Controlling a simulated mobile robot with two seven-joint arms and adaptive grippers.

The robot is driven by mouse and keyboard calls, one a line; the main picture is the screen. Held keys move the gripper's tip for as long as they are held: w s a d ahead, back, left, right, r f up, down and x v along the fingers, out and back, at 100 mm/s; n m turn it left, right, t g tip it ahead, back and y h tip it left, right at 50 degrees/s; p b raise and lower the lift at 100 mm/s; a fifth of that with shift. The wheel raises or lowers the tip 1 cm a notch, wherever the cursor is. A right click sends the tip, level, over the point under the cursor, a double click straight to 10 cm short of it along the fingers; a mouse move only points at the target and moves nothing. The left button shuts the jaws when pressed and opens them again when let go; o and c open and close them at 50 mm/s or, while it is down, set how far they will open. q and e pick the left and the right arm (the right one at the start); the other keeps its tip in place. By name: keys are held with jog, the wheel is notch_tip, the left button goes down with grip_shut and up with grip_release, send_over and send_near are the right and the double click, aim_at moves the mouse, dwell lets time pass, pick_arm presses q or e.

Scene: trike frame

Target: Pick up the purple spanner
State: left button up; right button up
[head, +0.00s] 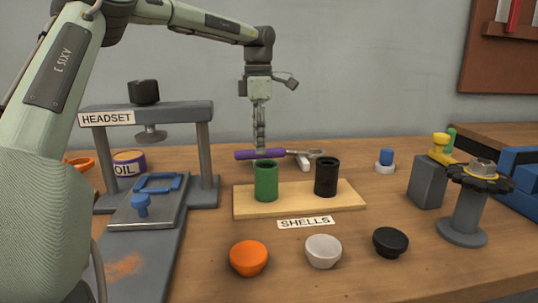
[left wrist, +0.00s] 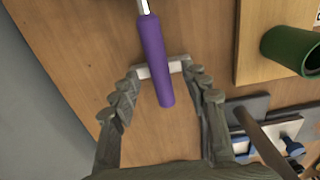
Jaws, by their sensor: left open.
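The purple spanner (head: 262,154) lies behind the shells board, its handle pointing left and its grey metal head to the right. In the left wrist view its purple handle (left wrist: 153,55) runs down between my fingers, and the head is cut off at the top. A short pale bar (left wrist: 178,66) lies crosswise beneath the handle. My left gripper (head: 259,147) points down over the handle. In the left wrist view it (left wrist: 162,78) is open, one finger on each side of the handle, with gaps visible. My right gripper is in neither view.
A wooden board (head: 300,207) with a green cup (head: 266,181) and a black cup (head: 326,177) stands in front of the spanner. The grey headset press (head: 206,165) stands left. A blue-topped white piece (head: 385,161) is to the right. Three caps sit in front.

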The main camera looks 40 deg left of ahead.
pick_arm(q)
notch_tip(320, 180, down, 2)
jog(key=shift+f, duration=0.1)
grip_shut()
dwell(0.5)
